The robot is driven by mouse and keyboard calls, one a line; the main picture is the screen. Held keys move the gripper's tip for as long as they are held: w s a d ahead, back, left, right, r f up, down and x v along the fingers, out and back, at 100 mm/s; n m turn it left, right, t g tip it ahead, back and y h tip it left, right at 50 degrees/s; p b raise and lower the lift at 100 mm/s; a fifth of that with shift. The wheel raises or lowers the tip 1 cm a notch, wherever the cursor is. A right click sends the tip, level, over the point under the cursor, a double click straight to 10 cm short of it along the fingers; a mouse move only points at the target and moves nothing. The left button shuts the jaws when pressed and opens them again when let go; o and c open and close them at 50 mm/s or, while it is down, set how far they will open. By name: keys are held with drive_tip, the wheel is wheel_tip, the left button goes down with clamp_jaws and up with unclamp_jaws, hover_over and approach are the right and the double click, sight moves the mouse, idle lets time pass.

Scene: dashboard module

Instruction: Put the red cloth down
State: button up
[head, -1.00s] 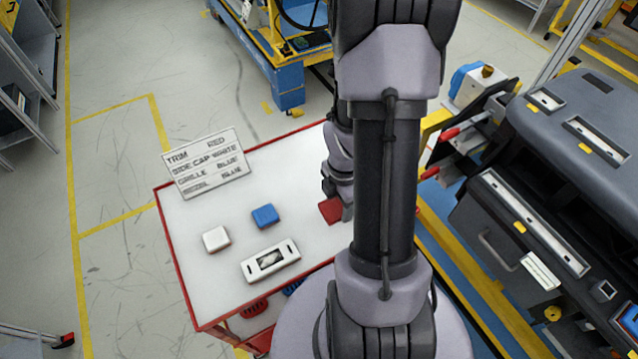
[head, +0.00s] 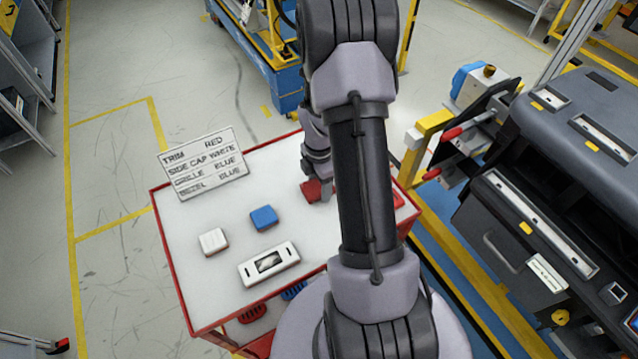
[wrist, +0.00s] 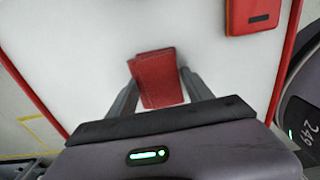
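The red cloth (wrist: 157,78) is a small folded piece between the two fingers of my gripper (wrist: 159,78) in the wrist view. The fingertips meet its left and right edges. In the head view the cloth (head: 311,190) shows at my gripper (head: 318,192), over the back part of the white table top (head: 215,285). I cannot tell whether its underside touches the table. My arm hides part of the table to the right.
A red case with a dark slot (wrist: 252,15) lies near the table's edge. A blue block (head: 263,217), a white block (head: 213,241), a white panel (head: 268,264) and a lettered sign (head: 207,163) are on the left. Bare table surrounds the cloth.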

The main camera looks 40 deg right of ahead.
drive_tip(key=shift+o, duration=1)
